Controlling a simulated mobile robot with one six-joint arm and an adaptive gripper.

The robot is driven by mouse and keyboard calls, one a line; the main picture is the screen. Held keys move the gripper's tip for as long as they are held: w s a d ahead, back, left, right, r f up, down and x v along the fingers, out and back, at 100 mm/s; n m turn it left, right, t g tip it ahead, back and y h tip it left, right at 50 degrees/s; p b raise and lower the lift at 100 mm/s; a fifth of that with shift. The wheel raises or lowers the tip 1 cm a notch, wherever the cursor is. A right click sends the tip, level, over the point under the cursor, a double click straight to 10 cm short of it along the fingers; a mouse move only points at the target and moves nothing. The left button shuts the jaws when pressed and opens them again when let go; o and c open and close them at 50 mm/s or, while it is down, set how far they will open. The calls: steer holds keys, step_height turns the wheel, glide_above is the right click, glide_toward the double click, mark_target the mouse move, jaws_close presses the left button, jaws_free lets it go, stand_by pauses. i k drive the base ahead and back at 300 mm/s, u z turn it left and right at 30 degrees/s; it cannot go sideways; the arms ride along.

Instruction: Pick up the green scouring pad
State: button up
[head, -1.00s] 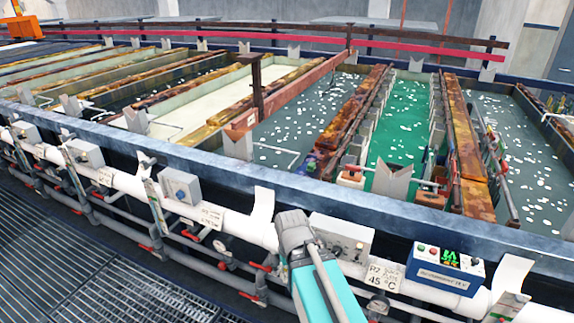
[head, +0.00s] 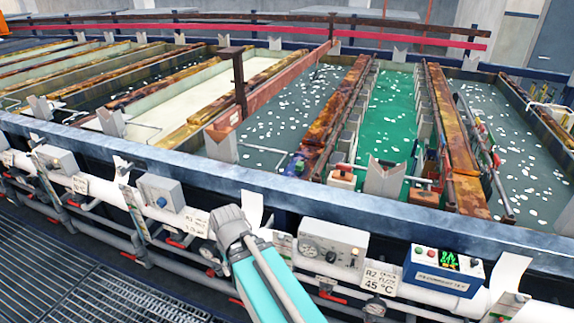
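I cannot make out a green scouring pad in the head view. The large green area is the liquid in a tank (head: 398,110), not a pad. My teal arm with its grey joint rises from the bottom edge, in front of the pipes and below the tank rim. My gripper's fingers do not show, so whether they are open or hold anything is hidden.
A long blue-grey rim (head: 270,183) runs along the front of the tanks. Below it are a white control box (head: 333,250), a blue device with a green display (head: 443,270) and a placard reading 45 °C (head: 380,282). Grated floor (head: 50,265) lies at left.

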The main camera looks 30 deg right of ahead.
mark_target(299, 166)
steer(key=z, duration=0.25)
steer(key=i, duration=1)
steer(key=z, duration=0.85)
